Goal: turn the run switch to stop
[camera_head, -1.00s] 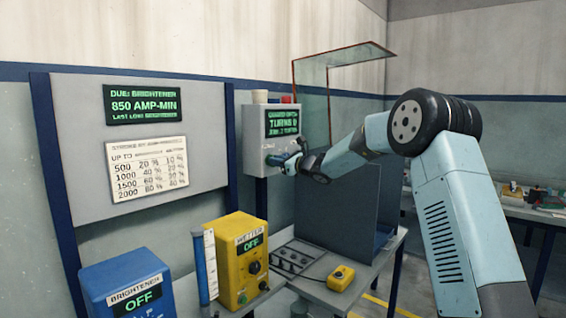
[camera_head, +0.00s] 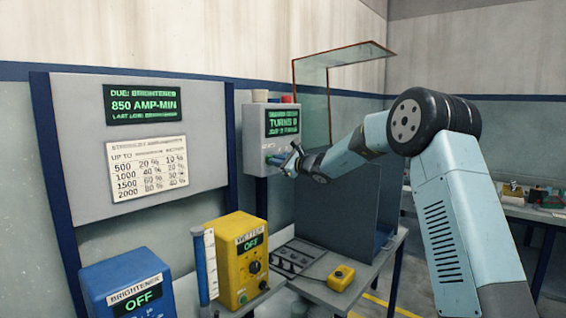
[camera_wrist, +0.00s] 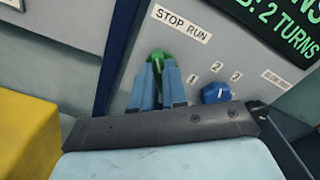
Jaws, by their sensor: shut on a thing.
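The run switch is a green knob (camera_wrist: 158,56) under a white "STOP RUN" label (camera_wrist: 182,23) on a grey control box (camera_head: 252,128). In the wrist view my gripper (camera_wrist: 159,72) has its two blue fingers on either side of the green knob, shut on it. The fingers cover most of the knob, so its pointer direction cannot be told. In the head view my gripper (camera_head: 286,161) is at the lower front of the box, and the knob is hidden there.
A blue knob (camera_wrist: 215,92) with numbered positions sits right of the green one. The box's green-lit display (camera_head: 283,123) is above. A glass guard (camera_head: 313,95) stands behind. Below are a dark panel (camera_head: 335,205), a yellow wetter box (camera_head: 232,262) and a blue brightener box (camera_head: 112,275).

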